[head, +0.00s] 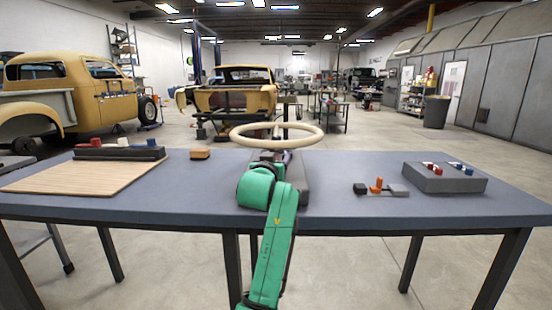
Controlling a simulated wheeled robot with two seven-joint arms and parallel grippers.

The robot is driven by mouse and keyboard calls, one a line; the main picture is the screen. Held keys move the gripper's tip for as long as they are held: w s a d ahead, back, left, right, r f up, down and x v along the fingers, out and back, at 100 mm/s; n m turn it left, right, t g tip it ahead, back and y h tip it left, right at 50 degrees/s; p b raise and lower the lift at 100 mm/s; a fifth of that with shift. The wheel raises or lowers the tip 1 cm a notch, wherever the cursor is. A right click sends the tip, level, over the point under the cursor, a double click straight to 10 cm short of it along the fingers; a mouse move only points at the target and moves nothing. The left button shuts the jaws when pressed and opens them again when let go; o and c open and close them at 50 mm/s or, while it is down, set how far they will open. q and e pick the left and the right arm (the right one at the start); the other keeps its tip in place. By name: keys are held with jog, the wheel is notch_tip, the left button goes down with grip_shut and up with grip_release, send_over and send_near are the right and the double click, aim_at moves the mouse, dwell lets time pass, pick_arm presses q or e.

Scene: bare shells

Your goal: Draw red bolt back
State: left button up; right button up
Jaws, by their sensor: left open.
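A grey box (445,178) stands at the right of the table, with small red knobs (432,168) and blue and white parts on its top. An orange-red upright piece (376,185) stands on a low black and grey block left of that box. A red knob (96,143) sits on a long black bar at the far left. Which red part is the bolt I cannot tell. My left gripper (282,156) is open at mid-table, by the cream wheel and well left of the grey box. My green wrist hides much of it. My right gripper is out of view.
The cream wheel (276,135) stands on a dark mount at the middle of the blue-grey table (335,190). A wooden board (75,177) and a small orange-brown block (200,154) are at left. The tabletop between the wheel and the orange-red piece is clear.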

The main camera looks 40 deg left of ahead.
pick_arm(q)
grip_shut()
dwell(1.4)
